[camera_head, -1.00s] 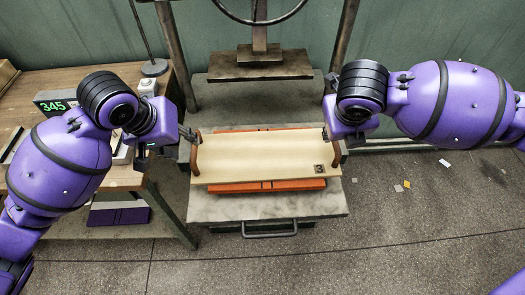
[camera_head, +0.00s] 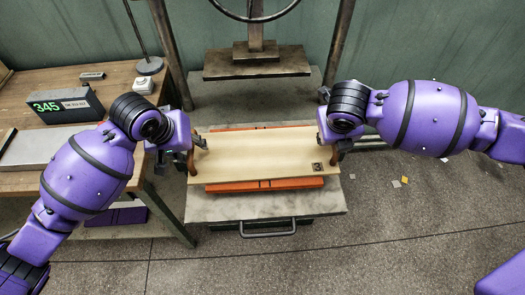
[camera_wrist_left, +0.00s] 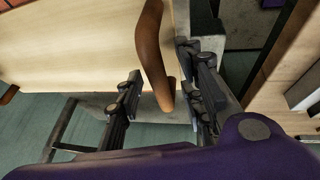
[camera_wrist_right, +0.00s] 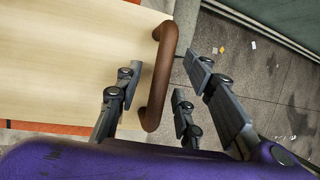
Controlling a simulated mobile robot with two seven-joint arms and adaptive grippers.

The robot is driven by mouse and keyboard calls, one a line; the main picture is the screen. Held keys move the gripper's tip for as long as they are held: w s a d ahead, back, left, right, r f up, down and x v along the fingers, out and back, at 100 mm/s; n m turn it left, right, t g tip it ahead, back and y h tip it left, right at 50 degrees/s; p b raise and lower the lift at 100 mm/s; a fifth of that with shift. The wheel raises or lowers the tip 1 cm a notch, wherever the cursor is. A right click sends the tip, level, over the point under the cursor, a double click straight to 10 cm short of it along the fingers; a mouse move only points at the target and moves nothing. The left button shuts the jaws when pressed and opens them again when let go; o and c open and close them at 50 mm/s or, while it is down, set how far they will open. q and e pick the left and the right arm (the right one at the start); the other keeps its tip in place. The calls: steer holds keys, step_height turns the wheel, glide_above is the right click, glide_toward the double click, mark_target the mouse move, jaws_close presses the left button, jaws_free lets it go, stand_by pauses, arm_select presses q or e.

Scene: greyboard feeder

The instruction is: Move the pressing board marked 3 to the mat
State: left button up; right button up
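The pressing board marked 3 (camera_head: 250,155) is a pale wooden board with a brown handle at each end. It lies level on an orange-red layer (camera_head: 265,184) on the grey press bed. My left gripper (camera_wrist_left: 163,78) is open, with its fingers on either side of the left handle (camera_wrist_left: 153,50) and gaps visible. My right gripper (camera_wrist_right: 160,80) is open, with its fingers on either side of the right handle (camera_wrist_right: 158,75), apart from it. A flat grey slab (camera_head: 40,148) lies on the side table; I cannot tell whether it is the mat.
The press plate (camera_head: 257,63) hangs behind the board between two metal posts. The wooden side table (camera_head: 120,75) at left carries a box showing 345 (camera_head: 65,106). The press bed (camera_head: 265,208) has bare room in front of the board. Small scraps lie on the floor at right.

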arm_select(q)
steer(key=shift+c, duration=0.3)
arm_select(e)
steer(key=shift+c, duration=0.3)
arm_select(q)
jaws_close()
arm_select(e)
jaws_close()
arm_select(q)
steer(key=shift+r, duration=0.1)
